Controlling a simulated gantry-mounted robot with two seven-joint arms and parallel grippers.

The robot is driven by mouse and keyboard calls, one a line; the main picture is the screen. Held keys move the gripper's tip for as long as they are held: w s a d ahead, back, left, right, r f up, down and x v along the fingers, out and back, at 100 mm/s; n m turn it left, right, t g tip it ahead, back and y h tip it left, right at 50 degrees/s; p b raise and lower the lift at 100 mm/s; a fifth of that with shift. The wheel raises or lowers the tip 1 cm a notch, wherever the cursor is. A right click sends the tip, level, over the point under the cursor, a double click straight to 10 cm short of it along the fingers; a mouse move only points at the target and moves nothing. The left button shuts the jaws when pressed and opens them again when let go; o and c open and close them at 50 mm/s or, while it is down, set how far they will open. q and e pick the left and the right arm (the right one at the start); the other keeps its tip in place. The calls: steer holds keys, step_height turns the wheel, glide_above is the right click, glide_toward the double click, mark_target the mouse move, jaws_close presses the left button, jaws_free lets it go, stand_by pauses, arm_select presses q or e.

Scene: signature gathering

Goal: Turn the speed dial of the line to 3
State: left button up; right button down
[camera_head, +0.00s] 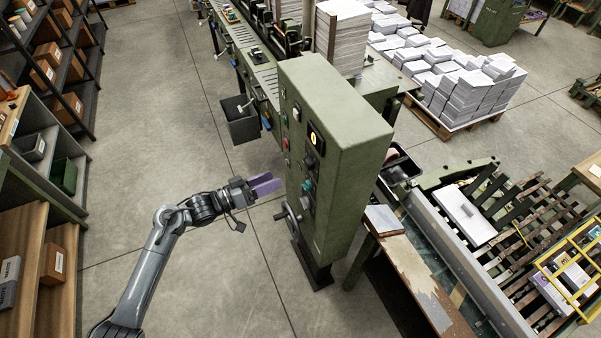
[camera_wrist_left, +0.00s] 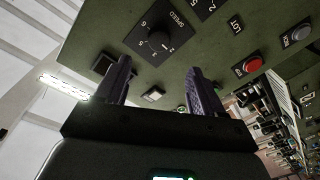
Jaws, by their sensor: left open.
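The speed dial (camera_wrist_left: 158,42) is a black round knob on a dark square plate lettered SPEED, with digits around it, in the left wrist view. Its pointer setting is too small to read surely. It sits on the green control cabinet (camera_head: 340,125), whose front panel also fills much of the wrist view. My left gripper (camera_head: 277,182) has purple fingers pointing at the panel, a little apart from it in the head view. The fingers are open and empty, and in the wrist view the dial lies beyond and between the tips (camera_wrist_left: 159,68). My right gripper is not in view.
A red button (camera_wrist_left: 252,65) and a grey button (camera_wrist_left: 298,34) sit beside the dial. The floor left of the cabinet is clear.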

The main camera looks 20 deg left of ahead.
mark_target(305, 165)
arm_select(q)
steer(key=x, duration=0.9)
steer(key=shift+w+d+r+p, duration=0.1)
steer(key=shift+r+p, duration=0.05)
steer(key=shift+p, duration=0.25)
steer(key=shift+w+d, duration=0.5)
steer(key=shift+w, duration=0.05)
steer(key=c, duration=1.1)
steer(key=shift+o, duration=0.2)
